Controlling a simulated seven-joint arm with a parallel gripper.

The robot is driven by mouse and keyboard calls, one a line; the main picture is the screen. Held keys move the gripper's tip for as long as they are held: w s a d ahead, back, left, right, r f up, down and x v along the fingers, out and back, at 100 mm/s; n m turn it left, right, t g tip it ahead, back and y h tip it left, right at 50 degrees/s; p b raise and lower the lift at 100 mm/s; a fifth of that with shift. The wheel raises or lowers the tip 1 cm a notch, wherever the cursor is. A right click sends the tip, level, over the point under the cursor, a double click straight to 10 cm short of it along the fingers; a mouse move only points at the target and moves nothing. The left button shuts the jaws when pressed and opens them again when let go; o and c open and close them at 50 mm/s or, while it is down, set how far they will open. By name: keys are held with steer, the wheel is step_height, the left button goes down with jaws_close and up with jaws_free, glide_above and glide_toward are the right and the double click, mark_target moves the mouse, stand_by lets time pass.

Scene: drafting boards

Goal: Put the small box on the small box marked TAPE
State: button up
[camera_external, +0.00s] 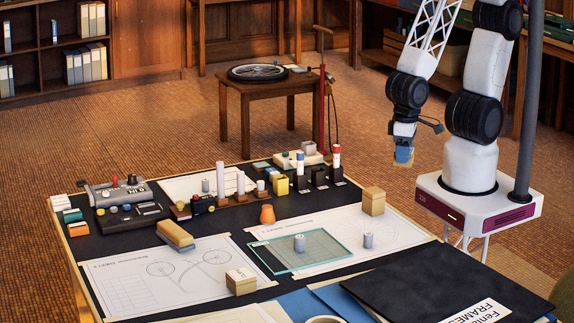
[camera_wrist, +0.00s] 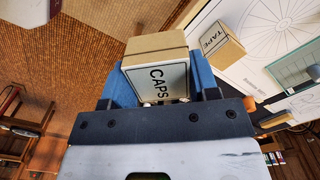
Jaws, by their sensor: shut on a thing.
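My gripper (camera_external: 403,150) is raised beyond the right side of the table, above the floor. In the wrist view its blue fingers are shut on a small tan box marked CAPS (camera_wrist: 158,78). The small box marked TAPE (camera_wrist: 219,43) is on the table, apart from my gripper. It appears to be the plain tan box (camera_external: 373,201) near the table's right edge in the external view, with its lettering out of sight there. Its top is bare.
Another small labelled box (camera_external: 241,281) sits at the front of the table. A black folder (camera_external: 440,284) lies front right.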

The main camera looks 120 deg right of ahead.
glide_above(374, 190)
steer(key=shift+a+f, duration=0.1)
steer(key=shift+f, duration=0.4)
steer(key=shift+f, duration=0.15)
steer(key=shift+f, duration=1.6)
steer(key=shift+f, duration=0.1)
steer(key=o, duration=0.9)
steer(key=shift+o, duration=0.2)
